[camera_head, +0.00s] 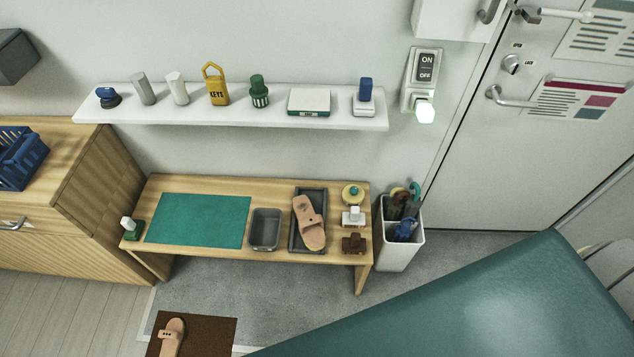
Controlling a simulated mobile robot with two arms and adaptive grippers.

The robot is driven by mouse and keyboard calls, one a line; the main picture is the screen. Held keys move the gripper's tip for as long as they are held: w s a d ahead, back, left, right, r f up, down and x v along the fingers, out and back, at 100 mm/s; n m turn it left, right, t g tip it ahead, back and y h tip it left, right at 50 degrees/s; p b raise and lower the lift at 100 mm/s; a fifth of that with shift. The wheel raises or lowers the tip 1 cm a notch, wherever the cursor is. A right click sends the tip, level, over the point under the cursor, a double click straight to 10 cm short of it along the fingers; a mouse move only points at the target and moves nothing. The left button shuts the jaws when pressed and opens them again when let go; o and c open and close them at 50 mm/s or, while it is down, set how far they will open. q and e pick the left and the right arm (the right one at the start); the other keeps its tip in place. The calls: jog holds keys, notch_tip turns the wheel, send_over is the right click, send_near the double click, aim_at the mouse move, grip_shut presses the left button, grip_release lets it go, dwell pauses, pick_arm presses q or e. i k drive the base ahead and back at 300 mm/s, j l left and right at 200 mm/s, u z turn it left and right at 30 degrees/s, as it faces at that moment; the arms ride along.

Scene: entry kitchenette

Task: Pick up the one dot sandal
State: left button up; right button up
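One tan sandal (309,223) lies in a dark grey tray (294,243) on the wooden bench, tilted a little from the tray's long side. Its strap seems to carry a single small dark dot, though it is small in the picture. Another tan sandal (171,337) lies on the brown mat (215,335) on the floor, cut off by the bottom edge. Its strap shows more than one small dark dot; the exact number is hard to tell. Neither of my grippers is in view.
The wooden bench (190,182) also bears a green mat (198,220), a grey bin (265,229) and small stamp-like objects (354,216). A white bin (398,250) stands at its right. A large teal surface (480,310) fills the lower right. A shelf (230,117) hangs above.

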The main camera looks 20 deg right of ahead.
aim_at(308, 218)
jog(key=z, duration=0.55)
jog(key=k+l+z, duration=0.15)
jog(key=l, duration=0.55)
